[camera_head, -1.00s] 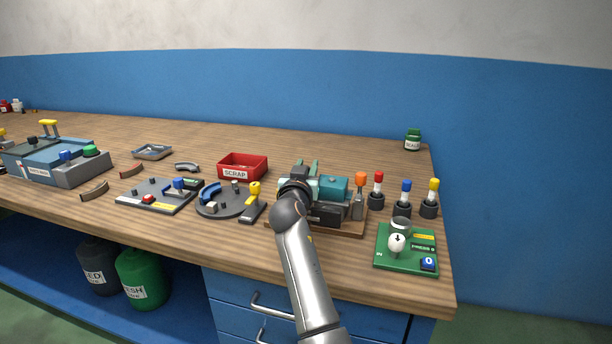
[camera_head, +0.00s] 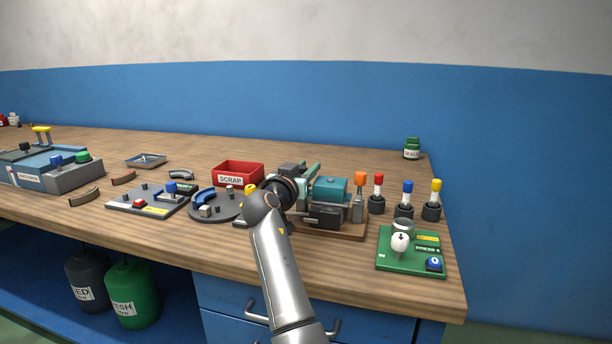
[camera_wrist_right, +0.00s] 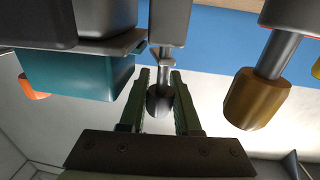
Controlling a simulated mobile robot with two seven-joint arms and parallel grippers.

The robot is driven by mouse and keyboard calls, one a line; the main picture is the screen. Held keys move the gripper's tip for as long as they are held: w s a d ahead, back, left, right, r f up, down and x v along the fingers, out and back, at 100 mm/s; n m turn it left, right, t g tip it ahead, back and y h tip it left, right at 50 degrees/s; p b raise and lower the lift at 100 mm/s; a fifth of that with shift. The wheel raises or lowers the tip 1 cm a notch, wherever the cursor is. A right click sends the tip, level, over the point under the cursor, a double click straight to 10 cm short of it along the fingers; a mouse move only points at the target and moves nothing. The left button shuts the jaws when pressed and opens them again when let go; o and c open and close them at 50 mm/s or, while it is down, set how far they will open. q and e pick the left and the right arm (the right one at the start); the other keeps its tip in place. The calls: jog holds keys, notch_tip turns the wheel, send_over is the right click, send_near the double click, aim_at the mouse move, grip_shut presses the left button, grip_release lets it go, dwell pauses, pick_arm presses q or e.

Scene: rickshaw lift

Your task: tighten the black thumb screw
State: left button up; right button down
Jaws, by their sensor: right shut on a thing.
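The black thumb screw (camera_wrist_right: 158,101) shows in the right wrist view as a dark rounded knob on a thin grey shaft. My right gripper (camera_wrist_right: 161,85) has its two dark green fingers on either side of the knob and is shut on it. In the head view my right gripper (camera_head: 311,172) is at the left side of the fixture with the teal block (camera_head: 330,188). The thumb screw cannot be made out there. My left gripper is not in view.
The orange-handled post (camera_head: 361,179) and several coloured-top tools (camera_head: 405,187) stand right of the fixture. The red scrap bin (camera_head: 237,173) is behind left; a green board (camera_head: 407,262) is at front right.

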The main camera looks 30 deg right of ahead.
jog(key=shift+m+g+b, duration=0.3)
jog(key=shift+b, duration=0.1)
jog(key=shift+s+g+h+b, duration=0.1)
jog(key=shift+g+h+b, duration=0.3)
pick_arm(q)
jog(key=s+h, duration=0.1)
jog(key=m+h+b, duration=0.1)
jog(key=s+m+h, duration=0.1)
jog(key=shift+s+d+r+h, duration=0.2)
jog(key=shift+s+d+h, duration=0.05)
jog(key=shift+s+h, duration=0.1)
pick_arm(e)
jog(key=m+g, duration=0.1)
jog(key=m+g+h, duration=0.1)
jog(key=g, duration=0.1)
jog(key=m+g+h, duration=0.1)
jog(key=g, duration=0.1)
jog(key=shift+s+d+m, duration=0.25)
jog(key=shift+s+m, duration=0.15)
jog(key=shift+s+m+g, duration=0.1)
jog(key=shift+m+g, duration=0.2)
jog(key=shift+g, duration=0.1)
jog(key=c, duration=0.6)
grip_release()
